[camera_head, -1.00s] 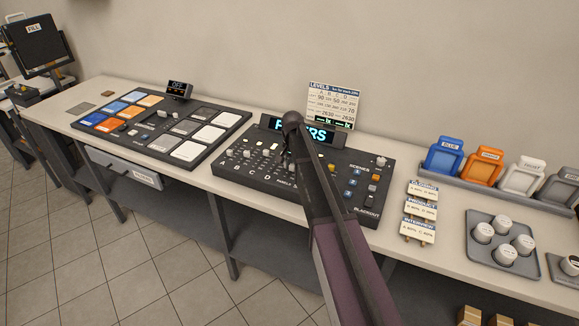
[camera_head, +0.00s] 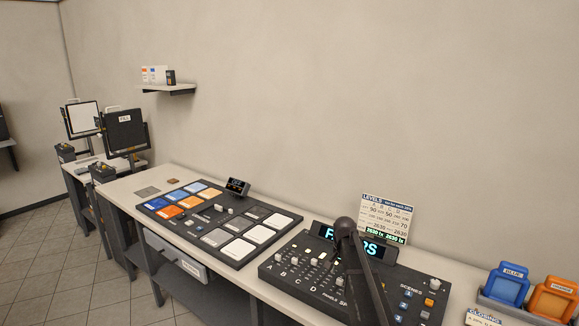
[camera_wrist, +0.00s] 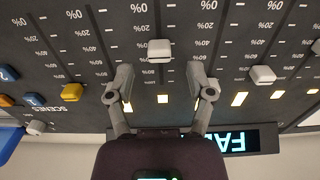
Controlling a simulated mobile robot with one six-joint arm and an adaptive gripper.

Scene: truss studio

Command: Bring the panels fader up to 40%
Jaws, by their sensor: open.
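The fader console (camera_head: 290,272) stands on the bench at the lower right of the head view, its blue-lit display (camera_head: 328,232) partly behind my arm. The word PANELS shows in part at its front edge; my arm hides much of that area. In the wrist view my gripper (camera_wrist: 160,70) is open over the console, fingers spread. A white fader cap (camera_wrist: 160,49) sits between and just beyond the fingertips, apparently untouched. It lies between the 20% and 60% labels; its exact value and channel name cannot be read here. Another white cap (camera_wrist: 262,74) is to its right.
A levels card (camera_head: 386,215) stands behind the console. A pad board (camera_head: 220,222) with coloured tiles lies to its left. Blue and orange holders (camera_head: 506,285) stand at the right.

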